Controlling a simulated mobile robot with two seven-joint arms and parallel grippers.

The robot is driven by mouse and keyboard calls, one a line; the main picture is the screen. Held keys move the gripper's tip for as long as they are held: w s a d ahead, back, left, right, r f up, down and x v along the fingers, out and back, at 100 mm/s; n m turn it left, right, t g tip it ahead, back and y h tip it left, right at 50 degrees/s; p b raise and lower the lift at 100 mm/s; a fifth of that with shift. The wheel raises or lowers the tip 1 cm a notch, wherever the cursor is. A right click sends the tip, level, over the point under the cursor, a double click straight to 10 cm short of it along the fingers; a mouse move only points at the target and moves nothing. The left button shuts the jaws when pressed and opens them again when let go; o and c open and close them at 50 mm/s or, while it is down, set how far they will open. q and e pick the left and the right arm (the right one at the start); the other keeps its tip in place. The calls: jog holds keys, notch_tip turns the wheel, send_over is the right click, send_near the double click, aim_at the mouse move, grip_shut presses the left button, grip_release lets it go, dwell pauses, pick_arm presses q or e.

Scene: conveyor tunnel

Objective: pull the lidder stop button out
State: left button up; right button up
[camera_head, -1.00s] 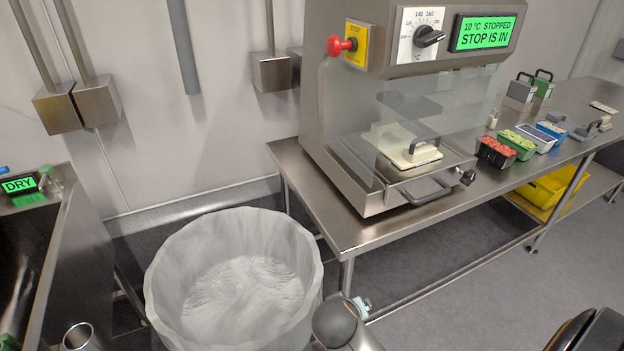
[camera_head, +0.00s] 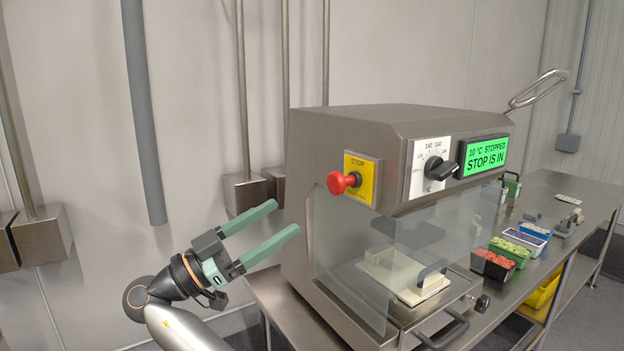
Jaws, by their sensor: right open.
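The lidder (camera_head: 345,128) is a steel machine on a steel table, with a clear front guard. Its red stop button (camera_head: 342,182) sticks out from a yellow plate (camera_head: 362,180) marked STOP on the front left. The green display (camera_head: 485,156) reads "10 °C STOPPED" and "STOP IS IN". My right gripper (camera_head: 286,218) is open and empty, with two green fingers pointing up and right. In the picture it is left of and below the button, apart from it. My left gripper is not in view.
A black dial (camera_head: 437,168) sits between the button and the display. Filled trays (camera_head: 491,264) stand on the table (camera_head: 565,190) to the right. A metal loop (camera_head: 540,90) shows above the machine's right end. Wall pipes and boxes (camera_head: 243,192) are behind my gripper.

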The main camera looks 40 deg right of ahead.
aim_at(332, 186)
jog(key=p+x, duration=0.3)
jog(key=x, duration=0.8)
jog(key=shift+s+d+r, duration=0.2)
jog(key=shift+s+r, duration=0.05)
jog(key=shift+r, duration=0.05)
jog(key=shift+d+r, duration=0.1)
jog(key=shift+d, duration=0.2)
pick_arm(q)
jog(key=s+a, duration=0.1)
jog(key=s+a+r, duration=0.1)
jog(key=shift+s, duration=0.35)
pick_arm(e)
jog(key=shift+d, duration=0.15)
jog(key=c, duration=1)
grip_shut()
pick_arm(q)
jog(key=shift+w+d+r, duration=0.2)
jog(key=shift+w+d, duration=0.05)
